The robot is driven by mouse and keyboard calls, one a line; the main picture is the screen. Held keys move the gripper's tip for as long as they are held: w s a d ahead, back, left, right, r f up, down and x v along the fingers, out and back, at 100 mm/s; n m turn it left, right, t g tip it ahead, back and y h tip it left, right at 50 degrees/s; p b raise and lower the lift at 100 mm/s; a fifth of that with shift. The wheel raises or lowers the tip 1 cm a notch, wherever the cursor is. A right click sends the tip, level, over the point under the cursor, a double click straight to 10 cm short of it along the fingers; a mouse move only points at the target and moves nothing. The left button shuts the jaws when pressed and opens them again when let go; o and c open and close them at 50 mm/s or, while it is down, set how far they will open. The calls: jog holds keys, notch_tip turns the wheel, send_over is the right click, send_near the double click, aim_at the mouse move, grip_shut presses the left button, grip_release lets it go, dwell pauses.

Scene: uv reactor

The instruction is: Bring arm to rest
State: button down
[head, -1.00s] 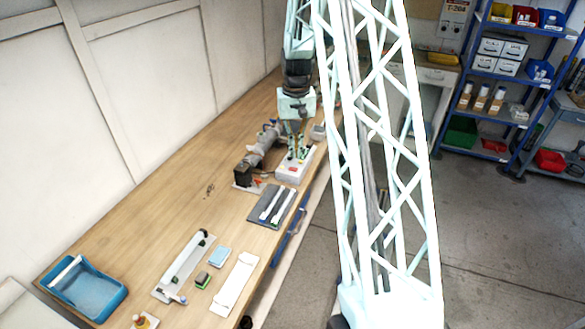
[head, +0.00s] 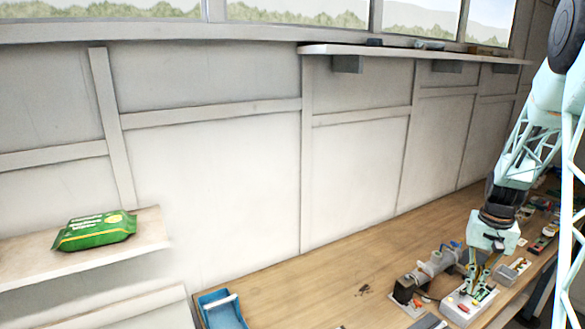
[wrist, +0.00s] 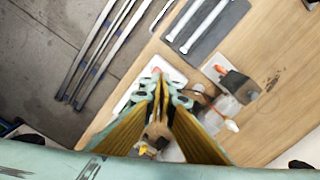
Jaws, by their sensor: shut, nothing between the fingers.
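My gripper (head: 475,290) points down over the white control box (head: 460,312) on the wooden bench, at the right of the head view. In the wrist view my gripper (wrist: 160,78) has its yellow-and-teal fingers together at the tips, with nothing between them. The box (wrist: 178,77) shows partly behind the fingertips there, with a red spot beside them. I cannot tell whether the tips touch it.
The grey cylindrical reactor unit (head: 432,268) with a black end stands close left of my gripper. A grey mat (wrist: 232,20) holds two white tubes. A blue tray (head: 216,312) is at the bench's near end. Green wipes (head: 95,230) lie on a shelf.

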jog(key=s+a+r+n+t+b, duration=0.1)
jog(key=s+a+r+b, duration=0.1)
jog(key=s+a+r, duration=0.4)
jog(key=s+a+r+n+b, duration=0.1)
jog(key=s+a+r, duration=0.1)
jog(key=a+r, duration=0.7)
jog(key=s+a+r+n+t+b, duration=0.15)
jog(key=s+a+r, duration=0.25)
jog(key=a+r, duration=0.4)
jog(key=s+a+n+b, duration=0.1)
jog(key=s+a, duration=0.4)
jog(key=s, duration=0.3)
jog(key=s+a+n+t+b, duration=0.1)
jog(key=s+a+b, duration=0.1)
jog(key=s+a, duration=0.3)
jog(key=s+a+n+b, duration=0.1)
jog(key=s+a, duration=0.5)
jog(key=s, duration=0.7)
jog(key=shift+s+b, duration=0.15)
jog(key=shift+b, duration=0.6)
jog(key=shift+r+t, duration=0.1)
jog(key=shift+t, duration=0.15)
